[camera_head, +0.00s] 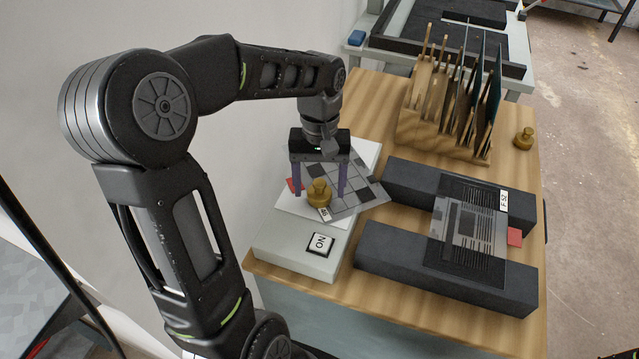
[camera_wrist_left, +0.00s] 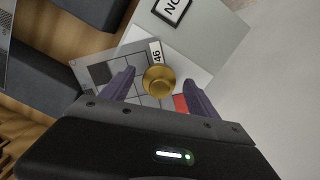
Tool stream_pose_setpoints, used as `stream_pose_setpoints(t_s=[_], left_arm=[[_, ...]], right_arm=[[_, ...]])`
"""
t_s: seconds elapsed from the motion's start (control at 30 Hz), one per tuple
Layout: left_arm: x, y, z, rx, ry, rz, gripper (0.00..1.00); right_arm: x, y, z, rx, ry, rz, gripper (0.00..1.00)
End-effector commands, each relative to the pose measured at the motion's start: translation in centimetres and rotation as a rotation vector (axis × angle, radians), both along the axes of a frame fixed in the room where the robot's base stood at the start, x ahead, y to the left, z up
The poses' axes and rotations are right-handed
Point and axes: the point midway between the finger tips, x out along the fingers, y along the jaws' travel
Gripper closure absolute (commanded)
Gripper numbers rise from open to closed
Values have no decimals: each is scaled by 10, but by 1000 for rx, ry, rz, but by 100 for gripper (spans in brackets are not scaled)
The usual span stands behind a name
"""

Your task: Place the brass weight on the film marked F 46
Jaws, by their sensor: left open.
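A brass weight (camera_head: 319,193) stands upright on the corner of a grey checkered film (camera_head: 352,188), beside the film's label, which reads 46. The film lies over a white sheet on a pale plate unit (camera_head: 290,243). In the left wrist view the brass weight (camera_wrist_left: 159,80) sits by the label (camera_wrist_left: 156,54). My left gripper (camera_head: 320,192) is open, its two purple fingers on either side of the weight and apart from it. The wrist view shows the same open fingers (camera_wrist_left: 160,90). My right gripper is not in view.
A second brass weight (camera_head: 524,138) stands at the table's right. A wooden rack (camera_head: 440,133) of upright plates stands behind. A black-framed label (camera_head: 320,244) lies on the unit's front.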

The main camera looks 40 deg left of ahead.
Motion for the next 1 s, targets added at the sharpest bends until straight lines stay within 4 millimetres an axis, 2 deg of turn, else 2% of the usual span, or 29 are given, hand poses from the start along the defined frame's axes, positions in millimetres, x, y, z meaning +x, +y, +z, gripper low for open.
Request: stream_pose_setpoints(t_s=[0.17,0.4,0.53,0.6,0.77,1.0], left_arm=[[3,2,18,2,-4,0,31],[7,5,67,1,-5,1,31],[10,7,97,1,-6,0,31],[10,7,111,-1,-1,0,31],[11,8,120,0,0,0,31],[12,9,120,0,0,0,31]], right_arm=[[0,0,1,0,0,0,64],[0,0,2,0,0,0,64],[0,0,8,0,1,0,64],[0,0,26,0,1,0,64],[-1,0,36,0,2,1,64],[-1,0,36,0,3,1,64]])
